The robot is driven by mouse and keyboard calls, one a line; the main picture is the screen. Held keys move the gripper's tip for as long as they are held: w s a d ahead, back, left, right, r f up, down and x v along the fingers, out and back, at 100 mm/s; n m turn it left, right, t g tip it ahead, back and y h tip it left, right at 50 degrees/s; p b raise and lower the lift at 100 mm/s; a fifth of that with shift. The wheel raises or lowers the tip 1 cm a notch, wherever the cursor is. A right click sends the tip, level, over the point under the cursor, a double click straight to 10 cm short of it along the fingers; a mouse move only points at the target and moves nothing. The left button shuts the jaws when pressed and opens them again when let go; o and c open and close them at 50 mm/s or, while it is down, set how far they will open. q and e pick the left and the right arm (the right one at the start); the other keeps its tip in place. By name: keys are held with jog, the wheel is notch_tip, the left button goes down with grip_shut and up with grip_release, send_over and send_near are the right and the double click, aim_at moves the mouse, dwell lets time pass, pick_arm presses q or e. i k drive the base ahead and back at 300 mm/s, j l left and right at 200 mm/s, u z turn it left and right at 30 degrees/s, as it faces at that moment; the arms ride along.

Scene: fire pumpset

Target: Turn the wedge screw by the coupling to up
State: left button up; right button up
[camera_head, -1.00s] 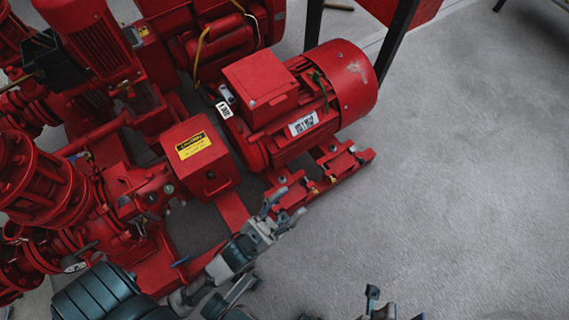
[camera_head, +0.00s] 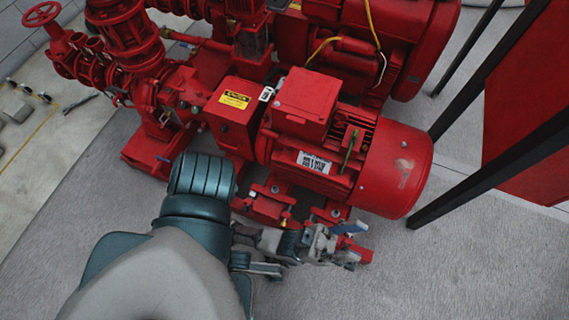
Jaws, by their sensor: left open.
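The red coupling guard (camera_head: 230,118) with a yellow caution label stands left of the red motor (camera_head: 345,165). Red mounting blocks (camera_head: 268,206) with small grey bolt heads (camera_head: 275,189) sit under the motor's near side, by the coupling. The wedge screw is too small to pick out surely among them, and its direction cannot be read. My left gripper (camera_head: 354,243) is open and empty. It points right, in front of the near right end of the motor's base, overlapping part of the base in view. Contact cannot be told. My right gripper is out of view.
Black frame legs (camera_head: 490,170) and a red panel (camera_head: 530,110) stand at the right. Red pump pipes and a handwheel (camera_head: 42,13) are at the upper left. Grey floor (camera_head: 450,270) is clear at the lower right.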

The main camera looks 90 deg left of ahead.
aim_at(245, 209)
jog(key=i+l+u, duration=0.25)
jog(key=u, duration=0.2)
jog(key=i+l+u, duration=0.25)
jog(key=u, duration=0.15)
jog(key=i+l+u, duration=0.2)
jog(key=l+u, duration=0.25)
jog(key=u, duration=2.75)
